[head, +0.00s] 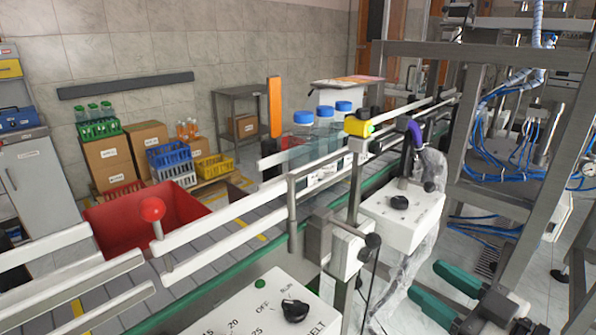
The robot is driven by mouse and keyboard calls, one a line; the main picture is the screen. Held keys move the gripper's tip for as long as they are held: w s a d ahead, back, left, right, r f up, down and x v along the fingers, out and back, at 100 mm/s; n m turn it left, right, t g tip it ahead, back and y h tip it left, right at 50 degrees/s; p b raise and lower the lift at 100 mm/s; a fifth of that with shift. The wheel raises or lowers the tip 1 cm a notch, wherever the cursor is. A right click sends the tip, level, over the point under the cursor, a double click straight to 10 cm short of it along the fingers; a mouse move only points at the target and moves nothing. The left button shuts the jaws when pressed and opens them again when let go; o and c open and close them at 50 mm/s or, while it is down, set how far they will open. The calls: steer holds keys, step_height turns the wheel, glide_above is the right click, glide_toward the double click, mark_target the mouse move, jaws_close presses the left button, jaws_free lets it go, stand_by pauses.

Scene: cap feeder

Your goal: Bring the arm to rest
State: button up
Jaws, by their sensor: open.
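My gripper (444,293) is low at the right of the head view, with two parallel green fingers pointing up and to the left. A gap shows between the fingers, and nothing is held in it. It is in front of the metal machine frame and right of the white control box (402,213). Most of my arm is hidden or outside the picture.
A conveyor with white guide rails (225,207) runs diagonally, carrying blue-capped bottles (325,117). A control panel (262,306) is at the front. A red bin (115,222) stands behind the rails. A metal frame (541,190) with blue hoses rises at right.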

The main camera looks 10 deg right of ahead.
steer(key=s+a+f+m+g+h+p, duration=0.1)
steer(key=s+f+m+g+h+p, duration=0.2)
steer(key=f, duration=0.5)
steer(key=s+a+f+m+g+p, duration=0.1)
steer(key=s+f+g, duration=0.3)
steer(key=f, duration=0.3)
steer(key=s+d+f+m+g+h+p, duration=0.1)
steer(key=s+f+g, duration=0.3)
steer(key=s, duration=0.4)
steer(key=s+d+f+m+g+h+p, duration=0.1)
steer(key=s+f+m+g+h+p, duration=0.1)
steer(key=s, duration=0.6)
step_height(320, 180, down, 3)
steer(key=shift+s+r+g+h, duration=0.1)
steer(key=shift+s+g+h, duration=0.15)
steer(key=shift+g+h, duration=0.75)
